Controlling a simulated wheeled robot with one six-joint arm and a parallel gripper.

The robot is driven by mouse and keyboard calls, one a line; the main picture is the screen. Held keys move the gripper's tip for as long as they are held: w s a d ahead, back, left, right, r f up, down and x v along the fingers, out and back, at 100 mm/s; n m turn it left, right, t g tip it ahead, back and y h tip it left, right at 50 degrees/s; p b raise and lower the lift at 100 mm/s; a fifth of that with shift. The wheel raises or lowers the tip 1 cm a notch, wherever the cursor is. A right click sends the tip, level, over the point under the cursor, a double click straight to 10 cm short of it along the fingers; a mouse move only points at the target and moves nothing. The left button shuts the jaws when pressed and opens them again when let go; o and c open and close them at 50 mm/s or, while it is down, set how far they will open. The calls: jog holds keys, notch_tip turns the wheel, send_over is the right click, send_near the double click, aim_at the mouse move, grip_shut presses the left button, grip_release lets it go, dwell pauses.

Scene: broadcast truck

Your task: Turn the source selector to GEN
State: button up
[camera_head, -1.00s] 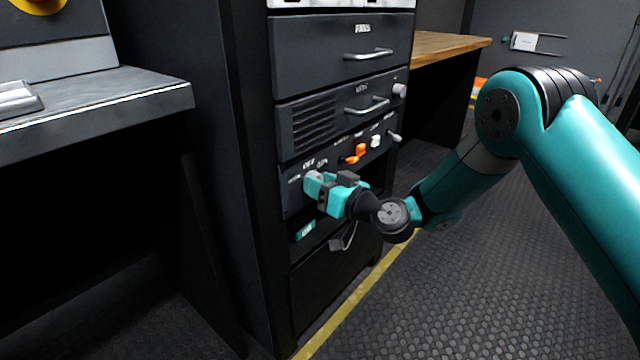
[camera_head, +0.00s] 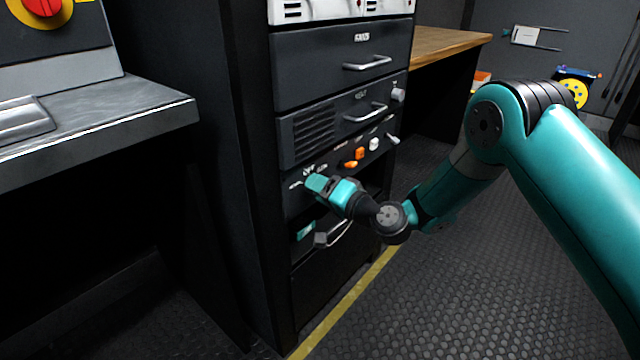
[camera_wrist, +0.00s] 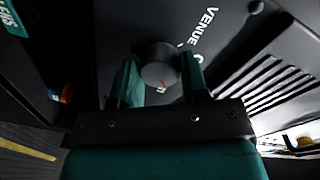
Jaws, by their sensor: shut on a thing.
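The source selector is a dark round knob (camera_wrist: 160,66) with a small red mark, on the dark rack panel. White lettering reading VENUE (camera_wrist: 208,25) stands beside it in the wrist view, with another label partly hidden by a finger. My gripper (camera_wrist: 161,82) is shut on the knob, one teal finger on each side. In the head view my gripper (camera_head: 316,184) is against the left part of the switch panel and hides the knob. I cannot see a GEN label clearly.
Right of my gripper on the panel are an orange switch (camera_head: 354,157), a white round knob (camera_head: 374,144) and a lever (camera_head: 392,139). Drawers with handles (camera_head: 367,62) are above. A grey desk (camera_head: 100,115) stands left; the floor right is open.

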jog(key=shift+m+p, duration=0.45)
jog(key=shift+m, duration=0.65)
jog(key=o, duration=0.9)
jog(key=shift+o, duration=0.2)
jog(key=b+v, duration=1.4)
jog(key=v, duration=0.3)
jog(key=shift+d, duration=0.35)
jog(key=shift+r, duration=0.1)
